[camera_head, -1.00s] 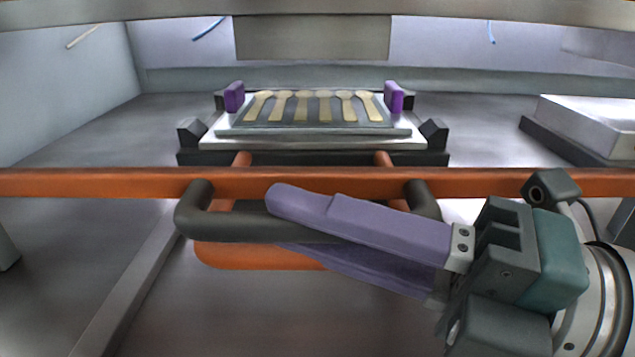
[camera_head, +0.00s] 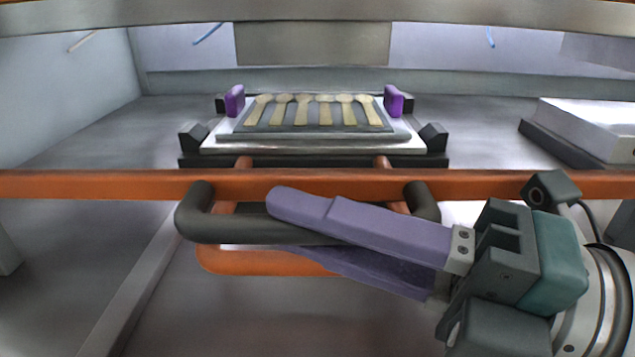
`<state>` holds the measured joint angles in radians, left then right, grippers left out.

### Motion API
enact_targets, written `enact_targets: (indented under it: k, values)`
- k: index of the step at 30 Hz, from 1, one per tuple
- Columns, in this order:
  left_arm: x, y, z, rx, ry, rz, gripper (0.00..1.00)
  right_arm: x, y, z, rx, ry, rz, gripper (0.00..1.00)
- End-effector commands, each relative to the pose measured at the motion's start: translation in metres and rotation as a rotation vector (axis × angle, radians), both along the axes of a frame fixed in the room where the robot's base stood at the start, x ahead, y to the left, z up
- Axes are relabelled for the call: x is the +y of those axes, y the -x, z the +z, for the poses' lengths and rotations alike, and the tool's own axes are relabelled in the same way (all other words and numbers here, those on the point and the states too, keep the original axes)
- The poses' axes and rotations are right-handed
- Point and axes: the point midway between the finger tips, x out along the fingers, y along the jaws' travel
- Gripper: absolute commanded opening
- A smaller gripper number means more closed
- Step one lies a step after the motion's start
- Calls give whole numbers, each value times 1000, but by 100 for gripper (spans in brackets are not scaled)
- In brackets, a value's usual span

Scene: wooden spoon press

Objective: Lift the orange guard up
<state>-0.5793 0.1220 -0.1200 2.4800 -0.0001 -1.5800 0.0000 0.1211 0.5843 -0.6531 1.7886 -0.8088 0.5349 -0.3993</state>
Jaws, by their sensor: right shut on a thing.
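The orange guard (camera_head: 105,184) shows as a horizontal bar across the whole width of the head view, in front of the press bed. A dark grey handle (camera_head: 196,222) is fixed to the bar. My right gripper (camera_head: 285,225) comes in from the lower right. Its two long purple fingers lie above and below the handle's crossbar and are shut on it. The fingers hide the right part of the crossbar. My left gripper is not in view.
Behind the bar, a tray (camera_head: 222,125) with several wooden spoons (camera_head: 302,110) sits between two purple blocks (camera_head: 234,100). An orange loop (camera_head: 225,262) hangs below the handle. A white box (camera_head: 590,125) stands at the right. A grey beam (camera_head: 320,12) crosses the top.

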Motion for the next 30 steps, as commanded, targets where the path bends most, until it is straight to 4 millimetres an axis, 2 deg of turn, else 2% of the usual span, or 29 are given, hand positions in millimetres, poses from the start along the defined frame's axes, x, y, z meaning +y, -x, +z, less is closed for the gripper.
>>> enact_targets:
  k: [8, 24, 30]
  values:
    - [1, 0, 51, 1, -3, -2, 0, 0, 0, 55, -6, -3, 1, 0]
    - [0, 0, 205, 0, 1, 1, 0, 0, 0, 220, -6, -4, 4, 0]
    - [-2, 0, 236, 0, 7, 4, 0, 0, 0, 255, -5, -5, 3, 0]
